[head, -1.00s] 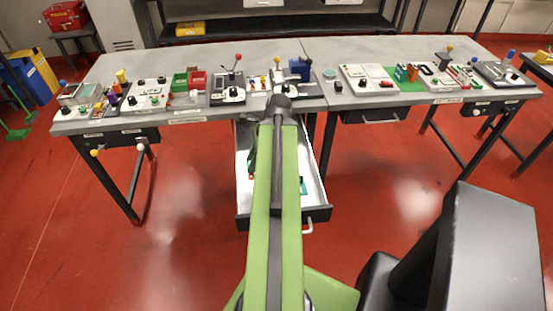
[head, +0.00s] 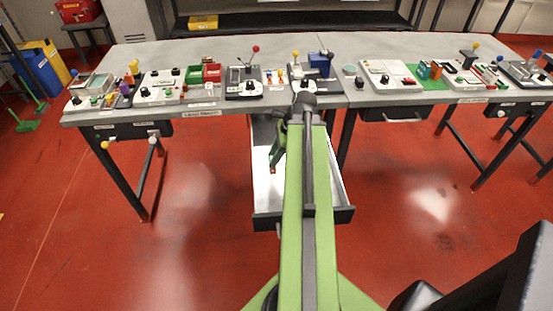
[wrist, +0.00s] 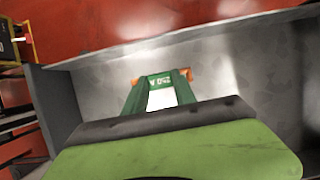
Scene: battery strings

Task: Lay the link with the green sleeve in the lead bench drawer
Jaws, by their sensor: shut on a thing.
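The open drawer (head: 266,198) hangs under the bench, with a bare pale metal floor and dark front. In the head view my gripper (head: 275,166) is over the left half of the drawer. The wrist view shows the drawer floor (wrist: 95,90) behind the link; the height between them is hard to tell. My arm hides the drawer's middle.
The grey bench (head: 222,50) carries several devices. Red and green bins (head: 203,73) stand near its middle. A closed drawer (head: 398,114) is to the right, and bench legs (head: 128,180) stand left. Red floor is clear in front.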

